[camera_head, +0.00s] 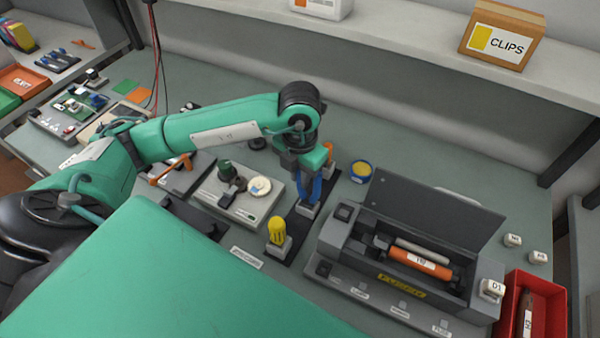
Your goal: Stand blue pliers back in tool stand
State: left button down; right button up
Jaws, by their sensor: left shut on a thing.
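My left gripper (309,171) points down over the middle of the bench and is shut on the blue pliers (311,191). The pliers hang upright, with the blue part showing below the fingers. Their lower end meets or overlaps a grey holder block of the tool stand (306,210) in this view. I cannot tell whether they are seated in it or just above it. The stand is a dark strip with grey blocks. A yellow-handled tool (277,231) stands in its front block, and an orange-handled tool shows partly behind my gripper. My right gripper is not in view.
A blue-and-yellow round tin (361,171) stands behind. A red bin (533,308) is at the right front.

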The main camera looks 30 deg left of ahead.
pick_arm(q)
jog(key=c, duration=1.3)
grip_release()
notch_tip(320, 180, up, 14)
jog(key=shift+f+b, duration=0.1)
jog(key=shift+b, duration=0.45)
